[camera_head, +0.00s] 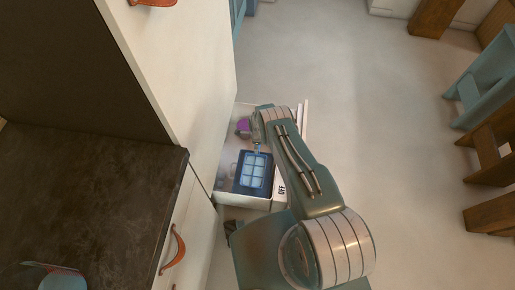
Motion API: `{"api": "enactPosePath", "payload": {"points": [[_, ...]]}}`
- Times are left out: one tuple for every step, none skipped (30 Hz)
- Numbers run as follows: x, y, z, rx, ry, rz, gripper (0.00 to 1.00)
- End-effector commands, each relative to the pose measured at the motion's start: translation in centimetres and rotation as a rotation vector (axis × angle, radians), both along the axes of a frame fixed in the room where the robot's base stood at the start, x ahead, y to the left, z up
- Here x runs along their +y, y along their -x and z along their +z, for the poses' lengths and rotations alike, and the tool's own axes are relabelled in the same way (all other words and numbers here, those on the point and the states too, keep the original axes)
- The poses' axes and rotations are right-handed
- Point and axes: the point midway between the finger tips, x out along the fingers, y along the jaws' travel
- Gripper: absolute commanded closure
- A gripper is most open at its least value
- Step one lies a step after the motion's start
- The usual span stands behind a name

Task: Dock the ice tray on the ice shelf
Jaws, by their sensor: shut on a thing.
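The ice tray (253,172) is a pale blue tray with several square cells. It lies over a dark blue flat panel, which may be the ice shelf (239,184), inside an open white drawer. My gripper (257,148) reaches down from above and is shut on the tray's far edge. The fingertips are small and partly hidden by my arm. I cannot tell whether the tray rests on the panel or hangs just above it.
The white drawer (258,201) stands out from a tall white cabinet (190,70). A purple item (243,127) lies in its far part. A dark counter (80,200) is at left. Teal and wooden chairs (490,85) stand at right, with open floor between.

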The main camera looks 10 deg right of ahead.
Motion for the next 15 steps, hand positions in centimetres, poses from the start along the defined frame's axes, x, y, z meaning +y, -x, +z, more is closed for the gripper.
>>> {"api": "enactPosePath", "payload": {"points": [[0.0,0.1,-0.8,0.001,0.0,0.0,0.79],[0.0,0.1,-1.2,0.001,0.0,0.0,0.79],[0.0,0.1,-1.6,0.002,-0.001,0.0,0.79],[0.0,0.1,-1.9,0.001,0.0,0.0,0.79],[0.0,0.1,-2.1,0.0,0.0,0.0,0.79],[0.0,0.1,-2.4,0.0,0.0,0.0,0.79],[0.0,0.1,-2.6,0.001,0.0,0.0,0.79],[0.0,0.1,-2.7,0.001,0.0,0.001,0.79],[0.0,0.1,-2.8,0.001,-0.001,0.0,0.79],[0.0,0.1,-2.8,0.001,-0.001,0.0,0.79],[0.0,0.1,-2.9,0.0,-0.001,0.0,0.79],[0.0,0.1,-2.9,0.0,-0.001,0.0,0.79],[0.0,0.1,-2.9,0.0,-0.001,0.0,0.79],[0.0,0.1,-2.9,0.0,-0.001,0.0,0.79],[0.0,0.1,-2.9,0.0,-0.001,0.0,0.79]]}}
